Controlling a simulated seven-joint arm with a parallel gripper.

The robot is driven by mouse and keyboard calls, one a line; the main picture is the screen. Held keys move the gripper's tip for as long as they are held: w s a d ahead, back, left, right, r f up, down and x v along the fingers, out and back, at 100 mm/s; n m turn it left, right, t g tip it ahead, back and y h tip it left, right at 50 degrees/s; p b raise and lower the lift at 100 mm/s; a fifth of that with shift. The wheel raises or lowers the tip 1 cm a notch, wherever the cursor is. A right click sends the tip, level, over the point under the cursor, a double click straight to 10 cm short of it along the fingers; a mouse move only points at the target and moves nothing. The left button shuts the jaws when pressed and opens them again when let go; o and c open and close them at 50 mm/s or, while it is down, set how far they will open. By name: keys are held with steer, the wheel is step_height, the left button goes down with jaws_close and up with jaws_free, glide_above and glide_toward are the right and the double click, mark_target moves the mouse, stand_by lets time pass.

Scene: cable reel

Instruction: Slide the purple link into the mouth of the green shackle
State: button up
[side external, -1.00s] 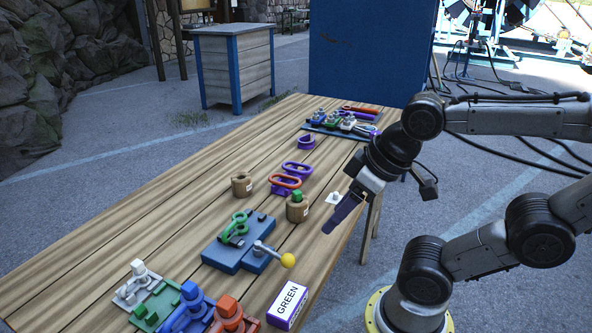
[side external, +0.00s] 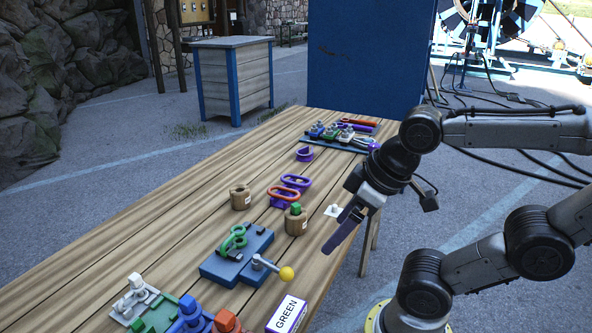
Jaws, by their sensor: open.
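The green shackle (side external: 233,238) lies on a blue block (side external: 222,265) in the middle of the table; which way its mouth faces is too small to tell. A purple oval link (side external: 297,180) lies on the table beyond it. An orange link (side external: 285,191) sits just in front, with more purple under it. A separate purple piece with an open curve (side external: 304,154) lies farther back. My gripper (side external: 338,243) is open, with dark purplish fingers pointing down and left. It hangs near the table's right edge, apart from the links. Nothing shows between its fingers, though the gap is hard to see.
A lever with a yellow knob (side external: 286,273) stands at the block's right. Wooden cups (side external: 240,197) stand near the links, one holding a green piece (side external: 296,210). A GREEN box (side external: 287,315) and coloured fixtures are in front. A rack of parts (side external: 337,137) is at the back.

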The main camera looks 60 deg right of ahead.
steer(key=shift+o, duration=0.2)
steer(key=w+r+n, duration=0.2)
steer(key=w+r, duration=0.1)
steer(key=r, duration=0.5)
steer(key=shift+w+d, duration=0.2)
steer(key=shift+w, duration=0.1)
steer(key=w+d+r+n+h, duration=0.1)
steer(key=w+d+r, duration=0.25)
steer(key=w, duration=0.35)
steer(key=w+d+r, duration=0.3)
steer(key=w+r, duration=0.2)
steer(key=w, duration=0.1)
steer(key=w+d+f+g, duration=0.1)
steer(key=w+d+f, duration=0.1)
steer(key=w+d, duration=0.55)
steer(key=w+d+f+g, duration=0.2)
steer(key=w+d+f, duration=0.1)
steer(key=w+d, duration=0.4)
steer(key=m+g+y, duration=0.1)
steer(key=m+g, duration=0.1)
steer(key=m, duration=0.2)
glide_toward(306, 179)
steer(key=w+a, duration=0.2)
steer(key=w, duration=0.1)
steer(key=shift+w+d+f, duration=0.1)
steer(key=shift+f, duration=1.85)
steer(key=shift+w+d+f, duration=0.1)
steer(key=shift+f, duration=1.9)
